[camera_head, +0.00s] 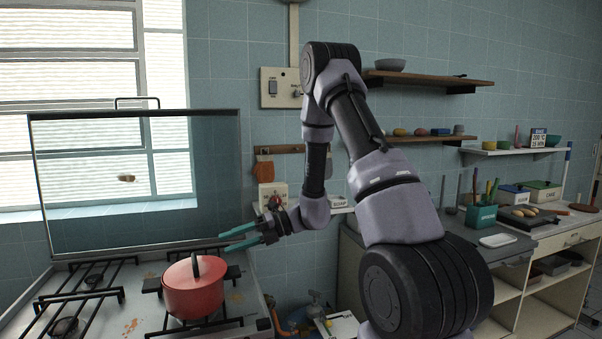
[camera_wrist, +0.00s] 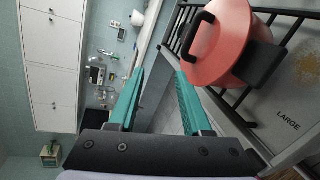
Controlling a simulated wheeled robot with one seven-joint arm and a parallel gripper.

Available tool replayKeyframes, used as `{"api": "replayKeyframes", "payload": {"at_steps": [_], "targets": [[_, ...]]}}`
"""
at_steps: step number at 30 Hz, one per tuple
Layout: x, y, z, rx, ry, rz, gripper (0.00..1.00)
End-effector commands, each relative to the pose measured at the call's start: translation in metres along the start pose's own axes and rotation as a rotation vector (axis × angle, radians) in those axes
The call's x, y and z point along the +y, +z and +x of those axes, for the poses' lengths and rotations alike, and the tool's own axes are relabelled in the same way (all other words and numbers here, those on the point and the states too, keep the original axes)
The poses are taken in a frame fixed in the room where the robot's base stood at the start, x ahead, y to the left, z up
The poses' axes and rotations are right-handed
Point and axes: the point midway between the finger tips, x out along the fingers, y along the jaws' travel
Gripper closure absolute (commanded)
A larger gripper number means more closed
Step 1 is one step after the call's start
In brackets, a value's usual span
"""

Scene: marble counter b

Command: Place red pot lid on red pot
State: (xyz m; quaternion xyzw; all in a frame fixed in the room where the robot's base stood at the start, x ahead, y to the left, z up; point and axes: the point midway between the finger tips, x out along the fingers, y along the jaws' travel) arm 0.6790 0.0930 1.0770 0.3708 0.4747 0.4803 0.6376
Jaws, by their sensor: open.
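The red pot (camera_head: 193,299) stands on the stove grate at the lower left of the head view; its upper part also shows at the top right of the wrist view (camera_wrist: 246,68). The red pot lid (camera_head: 189,271), with a dark arched handle, rests on top of the pot. The lid also shows in the wrist view (camera_wrist: 206,62). I cannot tell from here whether it is fully seated. My gripper (camera_head: 225,241), with teal fingers, is open and empty, to the right of the lid and a little above it. In the wrist view the fingers (camera_wrist: 157,78) are apart with nothing between them.
The stove (camera_head: 255,308) has black grates (camera_head: 75,295) and a raised glass cover (camera_head: 130,180) behind the pot. A counter (camera_head: 520,236) at the right holds a green utensil holder (camera_head: 481,217) and boxes. Wall shelves (camera_head: 430,82) hang behind my arm.

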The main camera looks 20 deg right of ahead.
Motion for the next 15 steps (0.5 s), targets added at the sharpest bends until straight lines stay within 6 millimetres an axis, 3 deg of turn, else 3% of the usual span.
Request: {"api": "replayKeyframes", "payload": {"at_steps": [1,6,15], "targets": [[0.026,-0.003,-0.007,0.044,-0.019,-0.130,0.51],[0.090,-0.029,-0.033,0.224,-0.101,-0.601,0.51],[0.163,-0.079,-0.096,0.576,-0.274,-1.420,0.51]]}}
